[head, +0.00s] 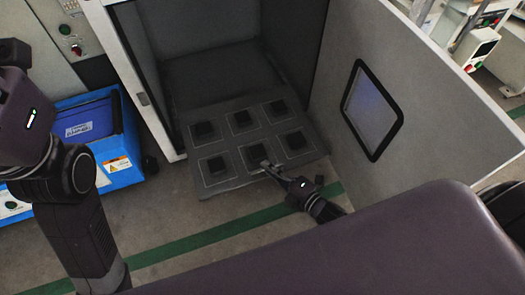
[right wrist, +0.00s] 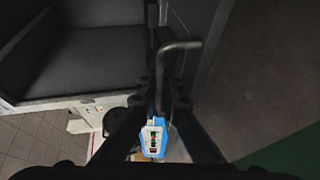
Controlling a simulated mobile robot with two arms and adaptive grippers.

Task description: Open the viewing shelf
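The viewing shelf (head: 243,155) is a dark grey panel with several black square pads in outlined frames, low in the open cabinet. Its front edge reaches out past the cabinet opening. My right gripper (head: 270,166) is at the middle of this front edge, with its arm coming from the lower right. In the right wrist view, a bent metal handle (right wrist: 181,46) runs down between the two fingers of the right gripper (right wrist: 163,90). A gap shows between the fingers; contact with the handle is not clear. My left arm is at the left, its gripper not visible.
The cabinet door (head: 420,75) with a dark-framed window (head: 371,110) stands open at the right. A blue crate (head: 125,150) with a blue box sits left of the cabinet. The floor (head: 165,215) in front is clear, crossed by a green stripe (head: 215,236).

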